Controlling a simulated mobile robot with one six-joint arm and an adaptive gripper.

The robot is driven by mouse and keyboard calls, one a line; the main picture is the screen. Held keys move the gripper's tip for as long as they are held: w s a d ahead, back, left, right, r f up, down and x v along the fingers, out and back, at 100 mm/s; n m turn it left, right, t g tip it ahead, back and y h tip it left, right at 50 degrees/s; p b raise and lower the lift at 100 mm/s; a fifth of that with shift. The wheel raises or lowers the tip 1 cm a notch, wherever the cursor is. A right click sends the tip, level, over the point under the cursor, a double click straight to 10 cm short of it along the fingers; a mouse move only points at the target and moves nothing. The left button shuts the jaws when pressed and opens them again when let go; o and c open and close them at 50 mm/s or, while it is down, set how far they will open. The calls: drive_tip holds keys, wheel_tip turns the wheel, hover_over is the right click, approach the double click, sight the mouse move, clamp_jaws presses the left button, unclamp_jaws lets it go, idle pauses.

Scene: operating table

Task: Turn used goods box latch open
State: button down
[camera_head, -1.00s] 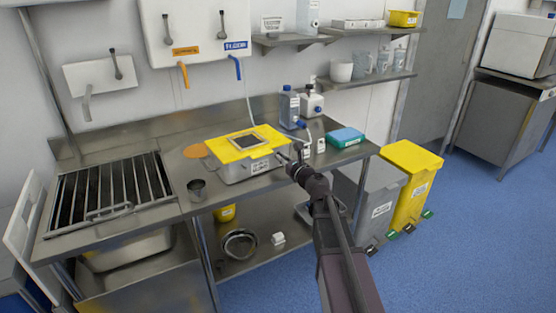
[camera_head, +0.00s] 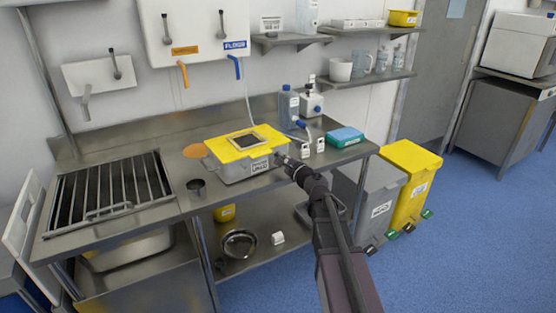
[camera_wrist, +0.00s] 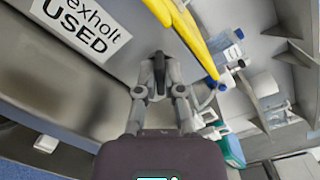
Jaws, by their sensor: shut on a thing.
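The used goods box (camera_head: 236,172) is a grey metal box with a yellow lid (camera_head: 232,149), standing on the steel bench. Its label (camera_wrist: 83,22) reads "USED" in the wrist view. My gripper (camera_head: 284,161) is at the box's right end in the head view. In the wrist view my gripper (camera_wrist: 159,72) has its fingertips close together against the box's side, beside the label and below the yellow lid edge (camera_wrist: 185,30). It is shut on a small grey part there, apparently the latch (camera_wrist: 159,62), mostly hidden by the fingers.
Blue-capped bottles (camera_head: 289,107) and a blue-green pack (camera_head: 345,137) stand behind and right of the box. Grey (camera_head: 366,205) and yellow (camera_head: 411,180) bins stand right of the bench. A sink grid (camera_head: 110,195) lies left.

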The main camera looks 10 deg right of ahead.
drive_tip(key=n, duration=0.3)
drive_tip(key=shift+n, duration=0.4)
drive_tip(key=shift+f+n, duration=0.1)
drive_tip(key=shift+n, duration=1.7)
drive_tip(key=c, duration=0.8)
unclamp_jaws()
drive_tip(key=shift+o, duration=0.2)
